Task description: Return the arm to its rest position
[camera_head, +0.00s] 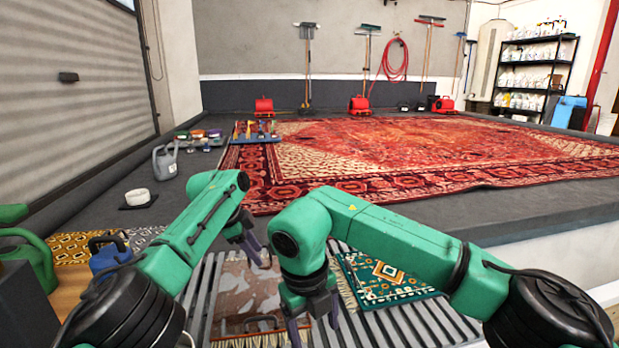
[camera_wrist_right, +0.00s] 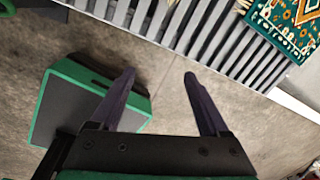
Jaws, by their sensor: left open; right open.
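My left arm comes in from the left in the head view and bends down over the slatted rack. My left gripper (camera_head: 254,250) points down beside a faded brown rug sample and is open, with nothing seen between its dark fingers. My right arm reaches in from the right and bends at the middle of the picture. My right gripper (camera_head: 315,331) hangs down over the rack between two small rugs and is open. In the right wrist view its two purple-grey fingers (camera_wrist_right: 159,76) are spread, with only bare floor between their tips.
The slatted rack (camera_head: 382,325) carries a brown rug (camera_head: 240,300) and a green patterned rug (camera_head: 385,280). A large red rug (camera_head: 400,150) covers the platform behind. The platform's right front is clear.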

